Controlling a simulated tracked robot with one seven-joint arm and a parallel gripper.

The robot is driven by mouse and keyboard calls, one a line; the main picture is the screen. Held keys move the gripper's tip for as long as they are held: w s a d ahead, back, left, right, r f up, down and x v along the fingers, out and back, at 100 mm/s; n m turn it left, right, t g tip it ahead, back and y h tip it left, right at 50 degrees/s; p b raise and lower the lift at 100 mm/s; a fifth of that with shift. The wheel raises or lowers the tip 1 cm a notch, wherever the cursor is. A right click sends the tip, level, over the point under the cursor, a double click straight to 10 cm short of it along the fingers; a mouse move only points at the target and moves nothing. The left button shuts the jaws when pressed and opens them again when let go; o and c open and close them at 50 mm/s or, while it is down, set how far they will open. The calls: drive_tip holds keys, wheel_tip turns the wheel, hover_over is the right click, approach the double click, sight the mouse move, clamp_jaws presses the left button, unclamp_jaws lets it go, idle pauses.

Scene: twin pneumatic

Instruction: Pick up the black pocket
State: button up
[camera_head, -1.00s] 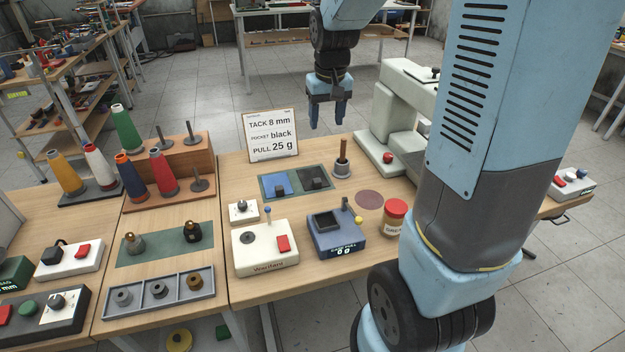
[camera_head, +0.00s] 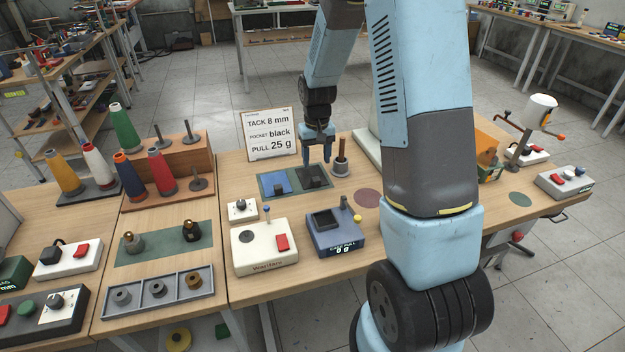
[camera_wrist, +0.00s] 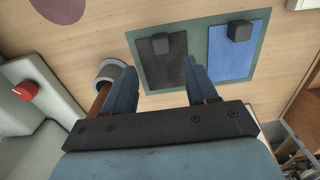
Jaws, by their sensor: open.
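The black pocket (camera_head: 318,180) lies flat on a green mat (camera_head: 263,188) beside the blue pocket (camera_head: 277,183). It has a small dark raised block on it. My gripper (camera_head: 318,152) is open and points down above the back of the black pocket, with nothing between its fingers. In the wrist view the black pocket (camera_wrist: 165,72) shows between and beyond my two fingers (camera_wrist: 162,88), and the blue pocket (camera_wrist: 232,60) is to its right. A sign (camera_head: 268,134) reads tack 8 mm, pocket black, pull 25 g.
A grey cup holding a wooden-handled tool (camera_head: 341,167) stands close right of the black pocket, near my fingers. A blue pull gauge (camera_head: 335,235) reading 0 g and a cream box (camera_head: 265,250) stand in front. Thread cones (camera_head: 126,130) stand left.

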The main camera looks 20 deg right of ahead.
sight(316, 178)
drive_tip(key=shift+s+a+f, duration=0.1)
drive_tip(key=shift+s+f, duration=0.05)
drive_tip(key=shift+f, duration=1.8)
drive_tip(key=shift+s+a+f, duration=0.1)
drive_tip(key=shift+f, duration=1.85)
drive_tip(key=shift+c, duration=0.2)
clamp_jaws()
